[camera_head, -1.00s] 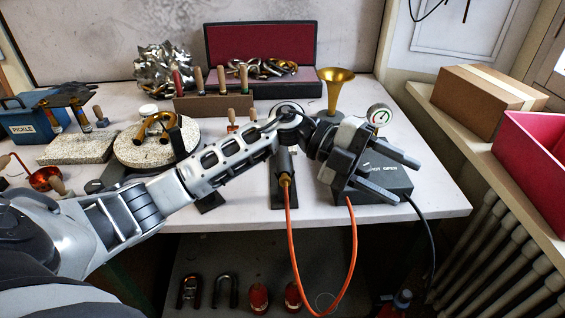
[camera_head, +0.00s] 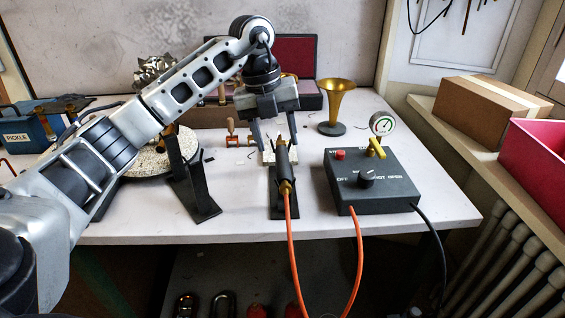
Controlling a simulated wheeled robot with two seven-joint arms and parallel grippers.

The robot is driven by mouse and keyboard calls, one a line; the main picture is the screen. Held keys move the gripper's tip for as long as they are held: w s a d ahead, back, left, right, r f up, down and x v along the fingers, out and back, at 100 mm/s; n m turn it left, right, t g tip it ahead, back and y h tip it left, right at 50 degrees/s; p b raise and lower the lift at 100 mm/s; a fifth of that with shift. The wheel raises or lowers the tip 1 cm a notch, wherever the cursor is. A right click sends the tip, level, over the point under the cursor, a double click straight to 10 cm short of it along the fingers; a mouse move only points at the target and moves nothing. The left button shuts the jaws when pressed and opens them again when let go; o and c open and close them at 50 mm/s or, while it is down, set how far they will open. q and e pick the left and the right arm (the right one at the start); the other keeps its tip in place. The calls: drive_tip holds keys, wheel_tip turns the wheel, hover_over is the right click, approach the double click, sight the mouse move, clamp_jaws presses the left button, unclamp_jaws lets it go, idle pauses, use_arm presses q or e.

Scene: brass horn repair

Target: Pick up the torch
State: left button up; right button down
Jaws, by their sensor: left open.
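The torch (camera_head: 284,166) is a dark cylinder with a brass end and an orange hose running down off the table edge. It rests on a black stand (camera_head: 284,207) near the table's front edge. My left gripper (camera_head: 279,150) is open and points down toward the torch from behind and above. Its two fingers show on either side of the torch's upper end in the picture; whether they touch it I cannot tell. My right gripper is not in view.
A dark control box (camera_head: 371,180) with knobs and a gauge stands to the right, joined to the hose. A brass bell (camera_head: 336,105) stands behind it. A second black stand (camera_head: 191,180) and a round stone turntable (camera_head: 150,158) are to the left.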

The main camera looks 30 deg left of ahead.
sight(281, 158)
use_arm(q)
drive_tip(key=f, duration=0.5)
drive_tip(key=w+d+f, duration=0.1)
drive_tip(key=f, duration=0.1)
drive_tip(key=shift+f, duration=0.2)
drive_tip(key=shift+c, duration=0.3)
drive_tip(key=c, duration=1)
